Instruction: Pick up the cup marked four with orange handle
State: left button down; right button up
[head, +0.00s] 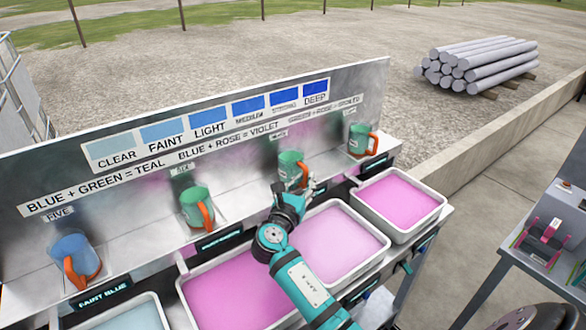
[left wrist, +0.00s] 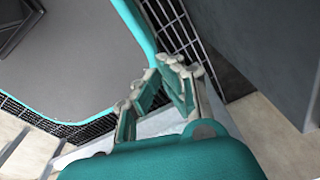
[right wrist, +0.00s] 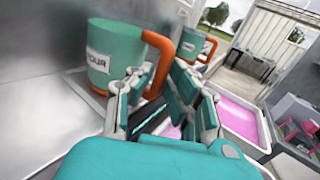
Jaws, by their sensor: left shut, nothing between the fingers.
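The cup marked four (right wrist: 113,62) is teal-green with a white label and an orange handle (right wrist: 163,50). It stands upright on the metal shelf, close in front of my right gripper (right wrist: 157,84). The lower part of the handle shows between the spread fingers; I cannot tell if they touch it. In the head view the right gripper (head: 296,197) is just below and in front of this cup (head: 289,164), partly over its handle. My left gripper (left wrist: 153,88) is shut and empty, away from the shelf; it does not show in the head view.
Other cups with orange handles stand along the shelf: a blue one (head: 75,258), a green one (head: 194,204) and another green one (head: 358,138). Trays of pink liquid (head: 232,302) line the front below the shelf. A back panel (head: 150,180) rises behind the cups.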

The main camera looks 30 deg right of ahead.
aim_at(305, 169)
jog(key=shift+x, duration=0.8)
pick_arm(q)
jog(key=shift+s, duration=0.45)
pick_arm(e)
jog(key=shift+a, duration=0.1)
grip_shut()
pick_arm(q)
jog(key=shift+w, duration=0.1)
pick_arm(e)
jog(key=shift+r, duration=0.65)
notch_tip(305, 169, up, 2)
jog(key=shift+r, duration=0.2)
pick_arm(q)
jog(key=shift+f+b, duration=0.7)
jog(key=shift+b, duration=0.05)
pick_arm(e)
jog(key=s+a+r, duration=0.1)
jog(key=s+a, duration=0.2)
jog(key=s, duration=1.2)
jog(key=shift+s, duration=0.4)
